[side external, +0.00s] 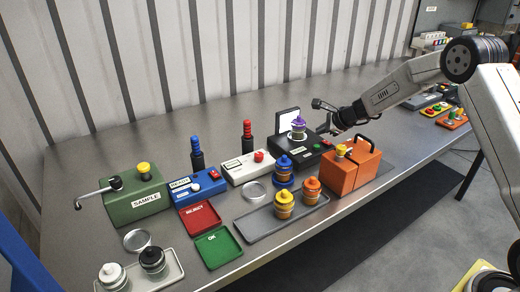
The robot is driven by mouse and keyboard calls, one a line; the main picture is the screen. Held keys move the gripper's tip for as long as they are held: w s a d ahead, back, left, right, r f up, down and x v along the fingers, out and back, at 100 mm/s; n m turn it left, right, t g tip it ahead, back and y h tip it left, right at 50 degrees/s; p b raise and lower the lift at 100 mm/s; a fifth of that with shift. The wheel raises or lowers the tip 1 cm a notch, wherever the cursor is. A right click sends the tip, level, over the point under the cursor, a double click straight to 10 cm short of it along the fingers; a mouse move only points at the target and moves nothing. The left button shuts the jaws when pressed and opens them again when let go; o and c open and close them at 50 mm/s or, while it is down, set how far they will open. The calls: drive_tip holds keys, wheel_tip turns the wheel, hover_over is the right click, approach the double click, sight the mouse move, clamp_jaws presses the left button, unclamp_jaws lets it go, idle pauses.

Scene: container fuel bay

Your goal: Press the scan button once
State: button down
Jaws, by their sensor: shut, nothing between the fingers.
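A black device (318,157) with a white upright panel (288,119) stands mid-table. A jar with a purple lid (298,122) sits on it. Small coloured spots, one green (316,147) and one reddish, show on its right part; I cannot tell whether one is the scan button. A white box (240,172) with a red button (259,156) stands to its left; its label is too small to read. My gripper (326,131) is shut and empty, close to the right rear of the black device. Its fingertips are small here, and contact cannot be judged.
An orange box (350,175) with a black handle stands right of the black device. A grey tray (262,228) holds jars in front. A blue READY box (192,190), green SAMPLE box (135,200) and red and green trays lie left.

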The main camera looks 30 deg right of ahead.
drive_tip(key=shift+f, duration=1.4)
drive_tip(key=shift+f, duration=0.85)
idle(2.2)
drive_tip(key=shift+r, duration=0.85)
drive_tip(key=shift+r, duration=0.1)
drive_tip(key=shift+r, duration=2.4)
drive_tip(key=shift+a, duration=0.1)
